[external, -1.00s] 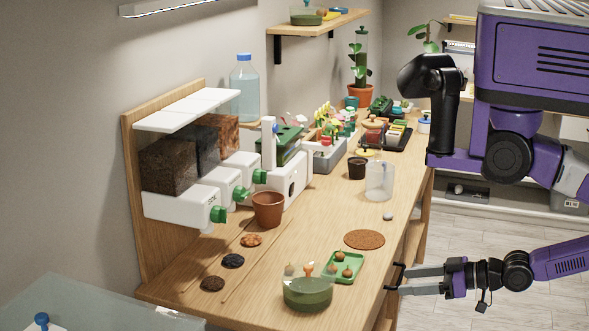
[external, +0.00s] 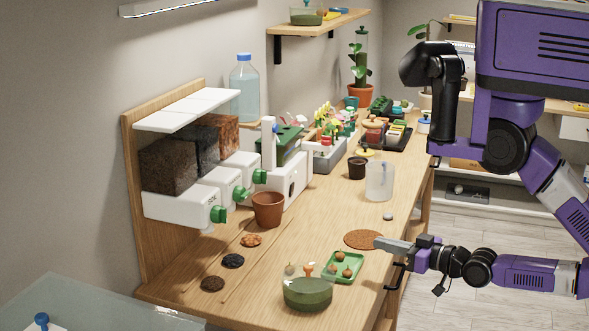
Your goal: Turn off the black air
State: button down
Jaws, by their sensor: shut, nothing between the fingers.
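I cannot tell which thing the task calls the black air. A dispenser with a wooden back panel (external: 134,200) stands at the left of the bench. It has three bins, holding dark brown soil (external: 167,166), a black-grey fill (external: 207,150) and an orange-brown fill (external: 224,132). Green knobs (external: 218,214) stick out from the white units below. My gripper (external: 377,243) is shut and empty. Its fingertips point left, at the right edge of the round brown mat (external: 360,239), well to the right of the dispenser; whether they touch it is unclear.
A terracotta pot (external: 268,210) stands before the dispenser. A green tray (external: 343,266) and a green glass bowl (external: 307,293) lie left of my gripper, toward the front. A clear beaker (external: 379,181) and a grey pebble (external: 388,216) are behind it. The bench middle is mostly clear.

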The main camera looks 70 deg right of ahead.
jog(key=w+d+r+m+g+h+p, duration=0.15)
jog(key=w+d+m, duration=0.35)
jog(key=d, duration=0.7)
jog(key=w+d+r+m+g+p, duration=0.15)
jog(key=w+d+m, duration=0.35)
jog(key=d, duration=0.8)
jog(key=w+d+r+m+g+h+p, duration=0.15)
jog(key=w+d+r+m, duration=0.35)
jog(key=d, duration=0.7)
jog(key=w+a+f+y, duration=0.3)
jog(key=a+f+y, duration=0.3)
jog(key=y, duration=0.1)
jog(key=shift+a+t+y+p, duration=0.2)
jog(key=shift+t+y+p, duration=0.1)
jog(key=shift+t+p, duration=0.1)
jog(key=shift+w, duration=0.1)
jog(key=p, duration=0.1)
send_near(293, 187)
jog(key=f, duration=0.1)
jog(key=w+f, duration=0.1)
jog(key=shift+w+f, duration=0.2)
jog(key=shift+f, duration=0.2)
jog(key=w, duration=0.3)
jog(key=shift+w+r+p, duration=0.1)
jog(key=shift+w+p, duration=0.1)
jog(key=shift+p, duration=0.2)
jog(key=shift+w, duration=0.5)
